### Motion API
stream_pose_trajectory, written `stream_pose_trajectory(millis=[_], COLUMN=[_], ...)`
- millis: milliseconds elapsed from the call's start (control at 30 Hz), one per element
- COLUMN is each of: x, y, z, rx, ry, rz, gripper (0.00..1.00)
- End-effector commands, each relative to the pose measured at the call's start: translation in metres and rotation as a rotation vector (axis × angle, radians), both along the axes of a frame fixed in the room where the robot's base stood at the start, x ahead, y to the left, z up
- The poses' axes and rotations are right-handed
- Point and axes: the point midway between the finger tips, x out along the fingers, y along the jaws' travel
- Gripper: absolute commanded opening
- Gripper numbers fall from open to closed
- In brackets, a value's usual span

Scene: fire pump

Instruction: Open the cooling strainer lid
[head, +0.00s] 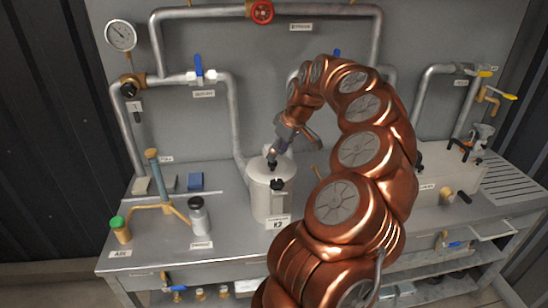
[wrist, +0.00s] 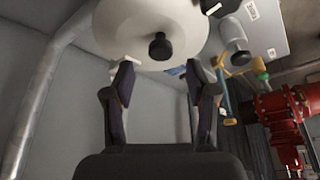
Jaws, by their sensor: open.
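The cooling strainer is a pale grey cylinder (head: 266,200) standing on the bench at the middle of the head view. Its round lid (head: 258,168) is in place on top and looks closed. A black fitting (head: 277,185) sits at its front rim. My gripper (head: 274,156) is above the lid, pointing down, and hides part of it. I see no contact with the knob.
Pipes with a red valve wheel (head: 262,12), a gauge (head: 121,35) and a blue-handled valve (head: 198,70) run along the back wall.

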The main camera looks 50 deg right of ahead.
Motion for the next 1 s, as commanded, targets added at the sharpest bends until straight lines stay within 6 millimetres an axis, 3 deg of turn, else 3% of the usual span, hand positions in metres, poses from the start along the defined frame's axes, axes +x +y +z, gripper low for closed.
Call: stream_pose_trajectory(millis=[300, 600, 1000], x=[0.014, 0.016, 0.016], y=[0.004, 0.003, 0.003], z=[-0.035, -0.039, -0.039], rx=[0.003, 0.002, 0.001], ry=[0.002, -0.001, -0.001], rz=[0.002, 0.002, 0.001], gripper=[0.57, 0.56, 0.14])
